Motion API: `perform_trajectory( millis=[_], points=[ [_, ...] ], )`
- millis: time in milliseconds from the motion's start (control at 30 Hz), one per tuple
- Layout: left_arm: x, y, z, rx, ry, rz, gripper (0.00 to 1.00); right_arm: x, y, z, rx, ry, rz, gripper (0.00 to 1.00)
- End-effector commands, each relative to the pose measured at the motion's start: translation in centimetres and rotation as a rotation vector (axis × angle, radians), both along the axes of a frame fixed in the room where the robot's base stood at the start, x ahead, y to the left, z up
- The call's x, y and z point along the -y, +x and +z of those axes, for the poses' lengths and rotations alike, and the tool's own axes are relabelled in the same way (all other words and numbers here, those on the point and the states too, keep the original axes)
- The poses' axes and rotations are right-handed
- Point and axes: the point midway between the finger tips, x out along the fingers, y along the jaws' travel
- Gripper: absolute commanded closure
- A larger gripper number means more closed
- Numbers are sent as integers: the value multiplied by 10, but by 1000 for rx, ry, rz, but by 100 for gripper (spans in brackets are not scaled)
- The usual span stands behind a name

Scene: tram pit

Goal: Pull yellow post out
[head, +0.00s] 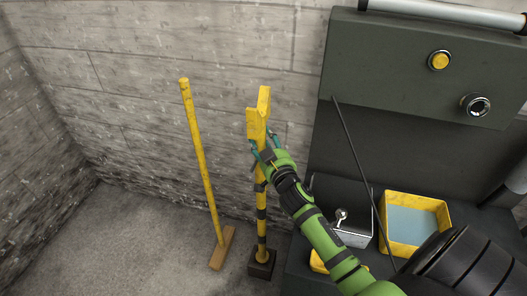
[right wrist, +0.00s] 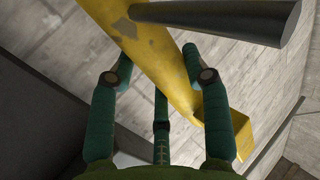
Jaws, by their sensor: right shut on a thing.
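The yellow post (head: 261,205) stands upright in a dark square base (head: 262,264) on the floor by the wall, with dark bands low on its shaft and a notched, flat yellow top. My right gripper (head: 263,150), with green fingers, is shut on the post just below its top. In the right wrist view the scuffed yellow post (right wrist: 155,50) runs between the fingers of the gripper (right wrist: 158,66). The fingers hide part of the post. My left gripper is not in view.
A thin yellow pole with a wooden foot (head: 201,160) leans at the wall, left of the post. On the right stand a dark cabinet (head: 385,60) with a yellow button (head: 440,61), a yellow bin (head: 443,213) and a grey box (head: 352,236). Floor at left is clear.

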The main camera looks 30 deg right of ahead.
Motion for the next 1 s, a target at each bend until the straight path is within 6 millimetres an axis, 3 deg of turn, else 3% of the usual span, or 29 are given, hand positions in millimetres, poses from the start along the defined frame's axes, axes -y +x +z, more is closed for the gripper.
perform_trajectory(
  millis=[33, 500, 800, 1000],
  points=[
    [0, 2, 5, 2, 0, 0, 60, -1, 1, 20, 18, -5, 6, 100],
    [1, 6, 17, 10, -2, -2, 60, -1, 1, 126, 21, -5, 5, 100],
    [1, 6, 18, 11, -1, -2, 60, 0, 1, 163, 20, -4, 2, 100],
    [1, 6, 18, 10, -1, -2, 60, 0, 0, 169, 17, -4, 2, 100]
  ],
)
